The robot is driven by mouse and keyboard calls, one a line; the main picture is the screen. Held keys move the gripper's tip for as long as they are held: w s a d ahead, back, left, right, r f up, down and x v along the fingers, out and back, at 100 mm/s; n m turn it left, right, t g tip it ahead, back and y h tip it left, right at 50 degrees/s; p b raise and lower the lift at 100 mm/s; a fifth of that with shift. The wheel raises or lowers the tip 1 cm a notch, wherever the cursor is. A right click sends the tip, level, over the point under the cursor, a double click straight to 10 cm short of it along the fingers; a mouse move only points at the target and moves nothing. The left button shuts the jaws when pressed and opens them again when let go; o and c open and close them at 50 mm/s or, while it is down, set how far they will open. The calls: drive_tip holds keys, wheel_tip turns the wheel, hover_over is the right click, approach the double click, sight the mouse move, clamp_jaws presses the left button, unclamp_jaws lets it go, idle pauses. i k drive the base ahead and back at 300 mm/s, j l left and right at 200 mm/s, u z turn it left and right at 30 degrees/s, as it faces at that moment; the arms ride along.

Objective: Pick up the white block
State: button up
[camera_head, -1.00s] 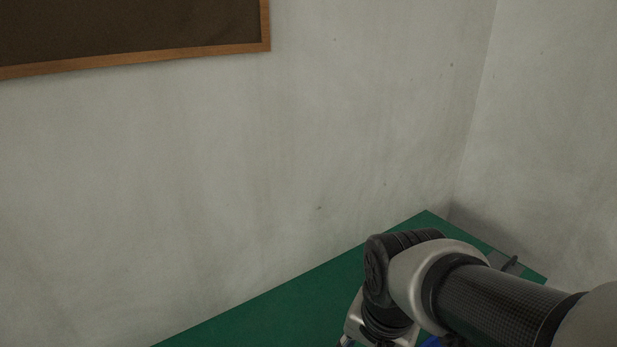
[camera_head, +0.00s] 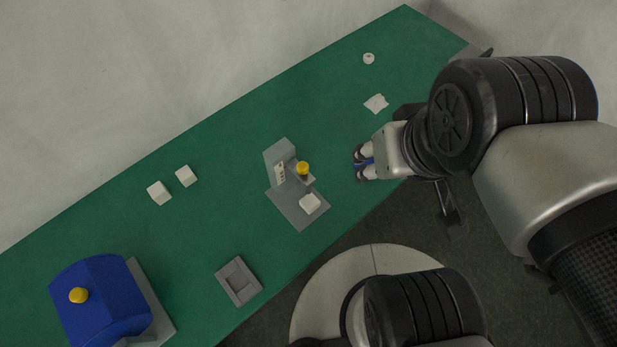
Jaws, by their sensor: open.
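Two white blocks lie side by side on the green table, one white block (camera_head: 159,192) nearer the left and another white block (camera_head: 186,175) just right of it. A third white block (camera_head: 310,203) sits on the base plate of a small grey pad printer (camera_head: 280,163) with a yellow knob (camera_head: 302,168). I cannot tell which block the task means. My gripper (camera_head: 359,163) is open and empty, right of the printer and apart from all the blocks. Its fingers point left, over the table's front part.
A grey tray (camera_head: 239,282) with a recess lies near the front edge. A blue housing (camera_head: 100,300) with a yellow button stands at lower left. The table (camera_head: 110,225) is clear between.

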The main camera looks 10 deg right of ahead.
sight(310, 203)
drive_tip(key=k+j+u, duration=0.15)
drive_tip(key=j, duration=0.2)
drive_tip(key=k+j+u, duration=0.1)
drive_tip(key=u, duration=0.3)
drive_tip(key=k+j+u, duration=0.25)
drive_tip(key=u, duration=0.2)
